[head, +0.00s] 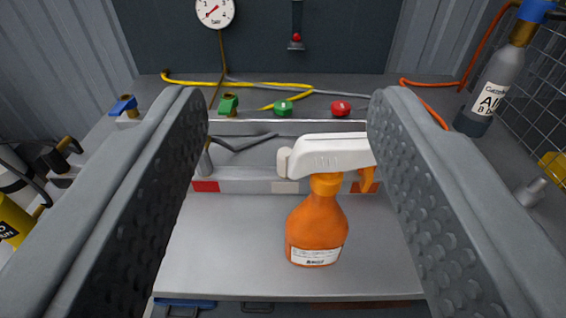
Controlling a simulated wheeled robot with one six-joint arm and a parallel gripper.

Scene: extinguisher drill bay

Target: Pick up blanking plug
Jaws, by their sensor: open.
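My gripper (286,100) is open and empty, its two grey dimpled fingers reaching up the left and right of the view. No part is clearly recognisable as the blanking plug. A small green cap-like part (283,107) and a red one (341,107) sit behind the long pale rack, beyond the gap between the fingers. A green-topped brass fitting (228,104) stands left of them. Which of these, if any, is the plug, I cannot tell. An orange spray bottle (316,228) with a white head stands upright between the fingers, in front of the rack. The fingers hide parts of the bench.
The pale rack (240,183) crosses the bench behind the bottle. A grey cylinder (490,95) and wire mesh (545,95) stand at right. Yellow (190,82) and orange (425,83) hoses lie behind. A blue-handled valve (124,106) is at left. Bare bench shows left of the bottle.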

